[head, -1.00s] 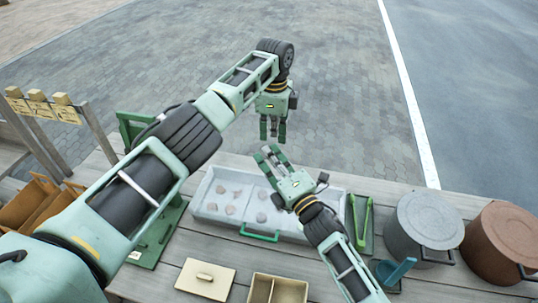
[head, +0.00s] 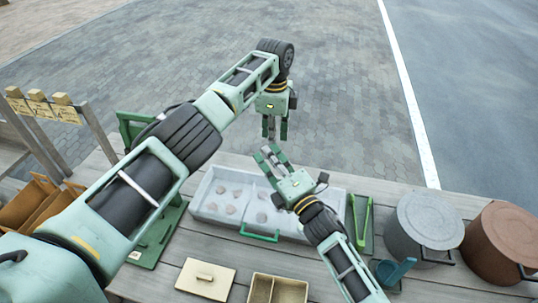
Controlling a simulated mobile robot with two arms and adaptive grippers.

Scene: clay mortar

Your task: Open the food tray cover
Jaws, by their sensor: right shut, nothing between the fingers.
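A long pale grey food tray (head: 208,216) with several small round pieces lies on the wooden table. A green handle (head: 260,237) is at its near edge. A pale see-through surface seems to lie over the tray, but I cannot clearly tell the cover from the tray. My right gripper (head: 268,152) is shut and empty, above the right part of the tray, its fingers pointing up and left. It hides part of the tray. My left gripper (head: 275,137) hangs beyond the tray's far edge, fingers down, apart and empty.
A beige lid (head: 205,279) and a beige divided box (head: 277,289) lie in front. Green tongs (head: 359,217), a grey pot (head: 424,222) and a brown pot (head: 503,245) stand right. A blue scoop (head: 394,270) is near the front. Brown bins (head: 35,203) are left.

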